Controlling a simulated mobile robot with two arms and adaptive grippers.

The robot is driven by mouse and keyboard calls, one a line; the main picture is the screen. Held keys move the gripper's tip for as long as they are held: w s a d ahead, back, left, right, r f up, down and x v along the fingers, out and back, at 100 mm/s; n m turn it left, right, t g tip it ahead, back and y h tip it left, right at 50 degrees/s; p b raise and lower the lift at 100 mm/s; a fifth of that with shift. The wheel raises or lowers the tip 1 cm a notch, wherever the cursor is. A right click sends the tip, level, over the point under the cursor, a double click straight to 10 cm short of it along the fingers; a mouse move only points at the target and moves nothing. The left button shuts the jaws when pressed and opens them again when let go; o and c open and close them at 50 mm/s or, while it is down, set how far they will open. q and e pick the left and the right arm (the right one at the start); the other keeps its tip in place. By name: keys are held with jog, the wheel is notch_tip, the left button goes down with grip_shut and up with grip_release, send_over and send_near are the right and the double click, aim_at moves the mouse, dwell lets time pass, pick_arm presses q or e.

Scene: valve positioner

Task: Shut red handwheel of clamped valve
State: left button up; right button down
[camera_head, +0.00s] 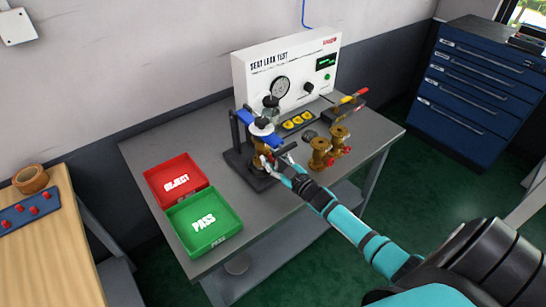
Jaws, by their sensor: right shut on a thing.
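The clamped valve (257,150) is brass and stands upright in the dark clamp fixture (240,165) on the grey bench. A blue and white round part (262,127) sits above it. My right gripper (272,162) reaches in from the lower right and is shut at the valve's side. The fingers and the clamp hide much of the valve. I cannot make out the red handwheel clearly, nor which part the fingers hold. My left gripper is not in view.
The seat leak test panel (287,70) stands behind the fixture. Brass valves (320,153) stand just right of my gripper. A red reject tray (176,181) and a green pass tray (203,222) lie left. The bench's front right part is clear.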

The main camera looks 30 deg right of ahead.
jog(key=shift+f+m, duration=0.1)
jog(key=shift+m, duration=0.7)
jog(key=c, duration=0.9)
grip_release()
jog(key=shift+c, duration=0.2)
jog(key=shift+s, duration=0.1)
jog(key=s+d, duration=0.1)
jog(key=s, duration=1.1)
jog(key=shift+w, duration=0.1)
